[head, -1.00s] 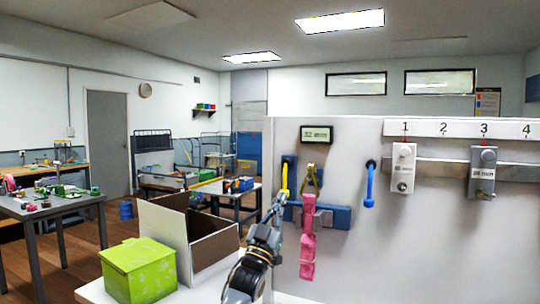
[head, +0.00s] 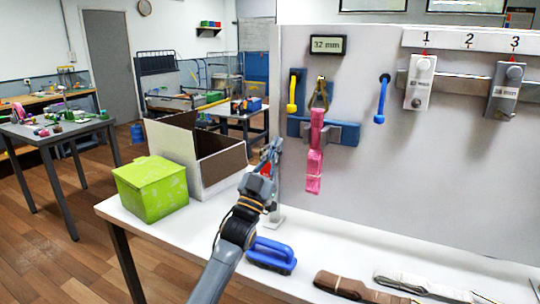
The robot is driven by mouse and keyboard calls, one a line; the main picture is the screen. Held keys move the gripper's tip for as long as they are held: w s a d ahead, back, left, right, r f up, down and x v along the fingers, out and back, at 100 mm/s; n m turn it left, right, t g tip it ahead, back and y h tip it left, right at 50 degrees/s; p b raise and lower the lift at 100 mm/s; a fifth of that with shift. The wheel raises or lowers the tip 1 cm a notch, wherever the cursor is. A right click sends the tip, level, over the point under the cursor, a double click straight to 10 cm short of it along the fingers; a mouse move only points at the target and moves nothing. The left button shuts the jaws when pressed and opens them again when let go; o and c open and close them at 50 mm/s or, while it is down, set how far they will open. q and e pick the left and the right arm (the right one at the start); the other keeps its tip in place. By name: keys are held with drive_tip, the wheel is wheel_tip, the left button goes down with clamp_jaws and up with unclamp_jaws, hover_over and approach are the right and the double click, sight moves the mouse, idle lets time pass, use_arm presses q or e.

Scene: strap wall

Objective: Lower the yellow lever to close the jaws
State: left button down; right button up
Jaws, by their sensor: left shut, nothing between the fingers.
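The yellow lever (head: 292,93) is on the upright panel near its left edge and points down from a dark pivot. The brass-coloured jaws (head: 319,94) are just right of it. A folded pink strap (head: 315,150) hangs below the jaws, its top end at them; whether they grip it is too small to tell. My left gripper (head: 271,153) is shut and empty, left of and below the yellow lever, clear of it near the panel's left edge. My right gripper is not in view.
A blue lever (head: 382,100) hangs right of the jaws. A display (head: 326,44) reads 32 mm. Below are a blue-handled tool (head: 271,255) and folded straps (head: 360,288) on the white bench (head: 330,245). A green box (head: 152,190) and an open carton (head: 212,175) stand left.

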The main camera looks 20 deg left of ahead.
use_arm(q)
drive_tip(key=v, duration=0.3)
drive_tip(key=shift+s+a+r, duration=0.1)
drive_tip(key=shift+r, duration=0.05)
idle(0.3)
